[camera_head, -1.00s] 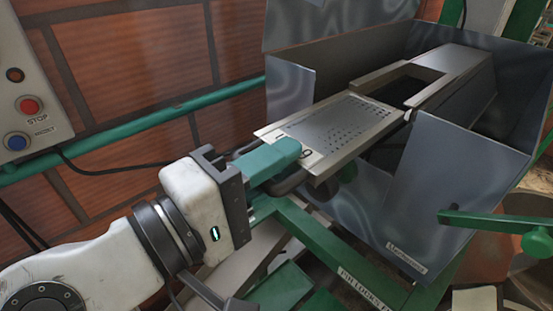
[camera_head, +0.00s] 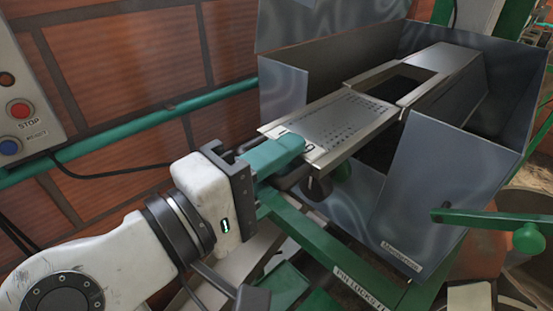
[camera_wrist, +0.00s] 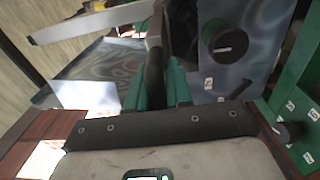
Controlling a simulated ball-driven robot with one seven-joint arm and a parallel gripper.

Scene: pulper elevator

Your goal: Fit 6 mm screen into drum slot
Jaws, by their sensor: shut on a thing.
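The screen (camera_head: 345,122) is a flat metal plate with rows of small holes and a dark marking at its near end. My gripper (camera_head: 285,150) has teal fingers shut on its near end. The plate's far end lies beside the near side of the rectangular opening (camera_head: 400,82) in the metal drum housing; I cannot tell whether they touch. The opening looks dark and empty. In the wrist view, the teal fingers (camera_wrist: 157,92) close around a dark narrow part, seen edge-on. The grip point itself is mostly hidden.
Tall sheet-metal walls (camera_head: 440,190) surround the drum, and a green frame beam (camera_head: 330,255) runs below. A green lever with a knob (camera_head: 528,238) sticks out at right. A control box with a STOP button (camera_head: 18,108) and a green pipe (camera_head: 130,135) are at left.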

